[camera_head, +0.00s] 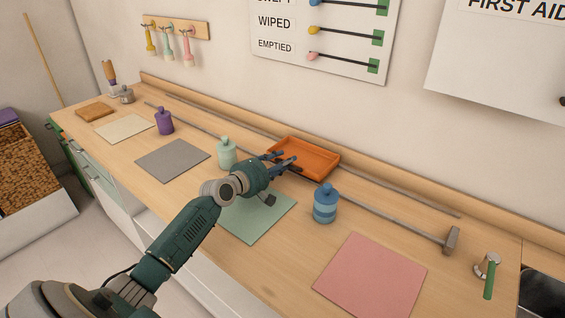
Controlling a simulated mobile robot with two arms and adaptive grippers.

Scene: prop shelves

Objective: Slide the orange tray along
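The orange tray (318,168) is a shallow rectangular box at the back of the counter, next to the long grey rails near the wall. It looks empty. My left gripper (283,157) reaches in from the lower left, its dark fingers at the tray's near left edge. The fingers hide part of that edge, so I cannot tell whether they touch it or are closed on it. My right gripper is not in view.
A mint bottle (227,153) stands just left of my gripper, a blue bottle (325,204) to its right. A purple bottle (164,121) is farther left. Grey, green and pink mats (372,277) lie flat. A hammer-like head (451,240) ends the front rail.

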